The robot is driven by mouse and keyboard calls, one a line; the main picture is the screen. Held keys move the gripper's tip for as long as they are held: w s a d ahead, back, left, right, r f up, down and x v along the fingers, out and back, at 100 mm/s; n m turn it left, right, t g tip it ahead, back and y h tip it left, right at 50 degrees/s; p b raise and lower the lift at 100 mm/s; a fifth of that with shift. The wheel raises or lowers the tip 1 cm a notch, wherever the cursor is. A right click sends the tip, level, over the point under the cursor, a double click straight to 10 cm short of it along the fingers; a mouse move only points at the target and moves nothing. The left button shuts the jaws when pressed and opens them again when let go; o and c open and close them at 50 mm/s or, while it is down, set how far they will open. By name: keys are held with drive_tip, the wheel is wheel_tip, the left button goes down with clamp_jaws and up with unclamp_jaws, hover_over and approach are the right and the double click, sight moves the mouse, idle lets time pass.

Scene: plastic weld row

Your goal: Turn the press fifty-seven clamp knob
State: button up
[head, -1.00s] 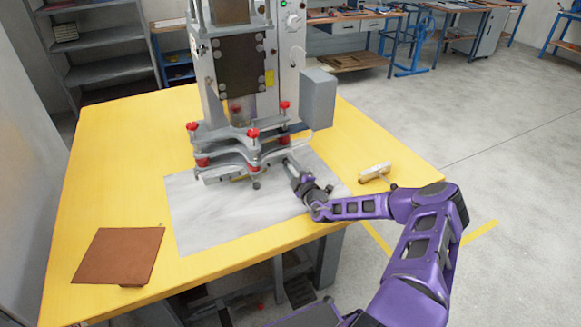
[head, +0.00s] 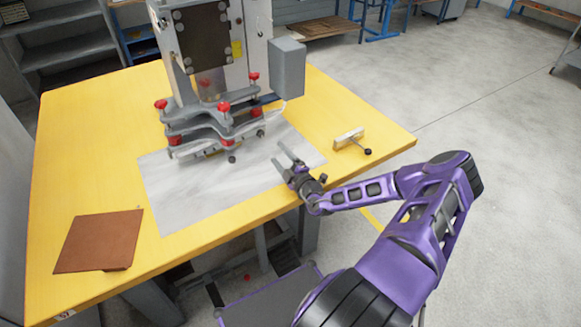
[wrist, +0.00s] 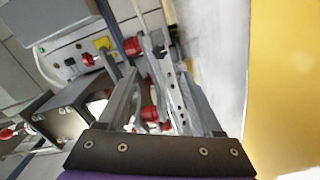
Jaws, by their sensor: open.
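The press (head: 208,60) stands upright at the back of the yellow table. Its layered grey clamp plates carry several red knobs, among them a front one (head: 223,106), a left one (head: 160,104) and a right one (head: 254,76). I cannot tell which is the clamp knob of press fifty-seven. My gripper (head: 281,153) is open and empty, above the grey sheet, to the front right of the plates and apart from them. In the wrist view the red knobs (wrist: 132,46) and plates show beyond and between my open fingers (wrist: 160,80); the fingers partly hide them.
A grey box (head: 288,67) juts from the press's right side. A small pale block with a dark-knobbed rod (head: 348,138) lies right of the grey sheet (head: 190,205). A brown board (head: 98,241) lies at the table's front left. The yellow table (head: 80,150) is otherwise mostly clear.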

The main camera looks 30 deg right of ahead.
drive_tip(key=s, duration=0.7)
drive_tip(key=shift+d, duration=0.1)
